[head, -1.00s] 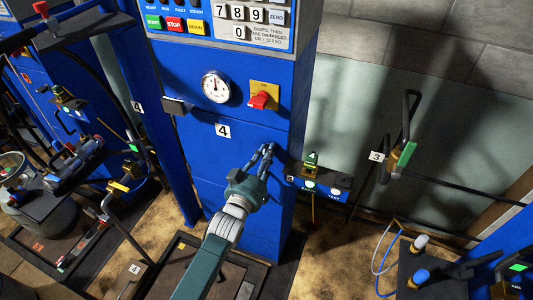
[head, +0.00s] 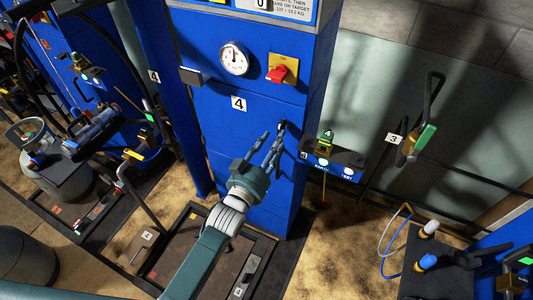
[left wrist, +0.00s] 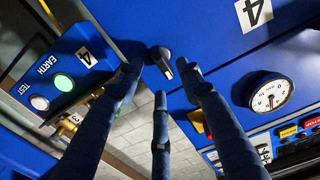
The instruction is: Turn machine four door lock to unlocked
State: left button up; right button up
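The machine four door lock (left wrist: 161,62) shows in the left wrist view as a small dark knob with a short lever on the blue panel. In the head view the fingers mostly cover that spot. The number 4 label (head: 238,103) is on the blue machine four column (head: 258,75), up and left of my left gripper (head: 271,146). My left gripper's fingers are spread on both sides of the knob in the left wrist view (left wrist: 160,85), with the third finger below it. No clear contact shows. My right gripper is not in view.
A red rotary switch on a yellow plate (head: 281,70) and a gauge (head: 234,58) are above on the column. An earth/test box (head: 333,163) juts out just right of the gripper. A weighing platform (head: 200,252) lies on the floor below.

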pick_arm(q)
jog(key=v, duration=0.6)
dwell(0.3)
jog(key=s+a+f+g+y+b, duration=0.1)
jog(key=s+a+f+g, duration=0.3)
jog(key=f, duration=0.8)
jog(key=s+a+f+n+g+y, duration=0.1)
jog(key=s+a+f+y, duration=0.15)
jog(key=s+f, duration=0.7)
jog(key=s+a+f+g+y+b, duration=0.1)
jog(key=a+f+g, duration=0.2)
jog(key=f, duration=1.2)
jog(key=s+a+f+g, duration=0.2)
jog(key=s+f, duration=0.4)
jog(key=s, duration=0.4)
jog(key=s+a+f+g+y, duration=0.1)
jog(key=s+a+f+g, duration=0.2)
jog(key=s, duration=0.8)
jog(key=s+a+f+n+g+y+b, duration=0.1)
jog(key=s+a+f+g, duration=0.1)
jog(key=s+a+f, duration=0.4)
jog(key=s+f, duration=0.4)
jog(key=s, duration=0.1)
jog(key=shift+s+g, duration=0.2)
jog(key=shift+g, duration=0.1)
